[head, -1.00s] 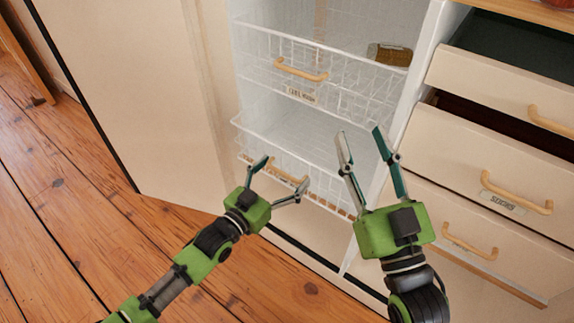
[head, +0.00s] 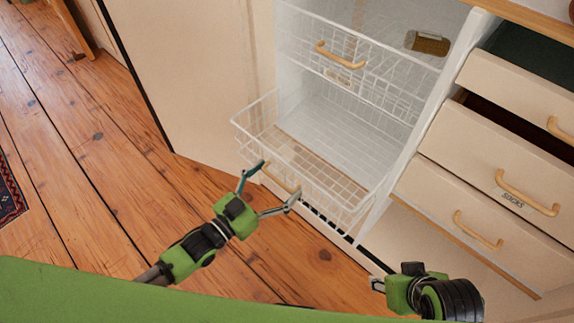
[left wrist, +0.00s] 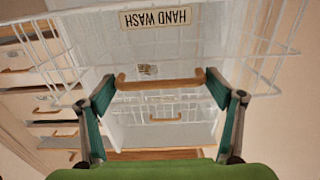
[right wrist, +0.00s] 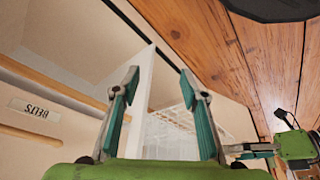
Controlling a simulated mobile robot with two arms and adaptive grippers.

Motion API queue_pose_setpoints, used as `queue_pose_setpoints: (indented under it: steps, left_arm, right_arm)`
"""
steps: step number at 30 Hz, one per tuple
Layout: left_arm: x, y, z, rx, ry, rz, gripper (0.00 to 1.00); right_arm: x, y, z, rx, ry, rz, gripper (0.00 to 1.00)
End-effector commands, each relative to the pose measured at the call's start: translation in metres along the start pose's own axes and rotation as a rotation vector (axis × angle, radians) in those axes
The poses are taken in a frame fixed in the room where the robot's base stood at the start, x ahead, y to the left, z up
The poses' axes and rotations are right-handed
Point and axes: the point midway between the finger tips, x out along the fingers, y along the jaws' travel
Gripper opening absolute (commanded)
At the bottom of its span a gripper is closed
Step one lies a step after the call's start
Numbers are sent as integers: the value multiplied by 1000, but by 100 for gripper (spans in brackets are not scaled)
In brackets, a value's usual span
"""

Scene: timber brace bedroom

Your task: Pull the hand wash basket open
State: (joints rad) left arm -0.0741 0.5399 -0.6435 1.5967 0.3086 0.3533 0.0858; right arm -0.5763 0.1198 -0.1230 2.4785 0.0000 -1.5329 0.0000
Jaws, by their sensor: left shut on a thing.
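The hand wash basket (head: 310,185) is the lower white wire basket, sticking out of the wardrobe and empty. Its upside-down HAND WASH label (left wrist: 156,17) shows in the left wrist view. My left gripper (head: 277,183) is at its front, with fingertips at the two ends of the wooden handle (left wrist: 160,84), shut on it. The handle is partly hidden by the fingers in the head view. My right gripper (right wrist: 160,88) is open and empty, low at the right in the head view, apart from the basket.
An upper wire basket (head: 375,75) is in the wardrobe, with a brown item (head: 428,43) near it. Drawers with wooden handles stand at right, one labelled socks (head: 512,200); the top ones are partly open. A wardrobe door (head: 180,80) stands open at left.

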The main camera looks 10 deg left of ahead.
Motion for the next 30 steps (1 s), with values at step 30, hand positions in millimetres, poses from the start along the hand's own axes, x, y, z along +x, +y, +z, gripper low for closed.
queue_pose_setpoints:
  steps: [30]
  left_arm:
    - [-67, 0, 2, -1, -2, 0, 46]
  right_arm:
    - [-4, 1, 6, 1, -56, 0, 40]
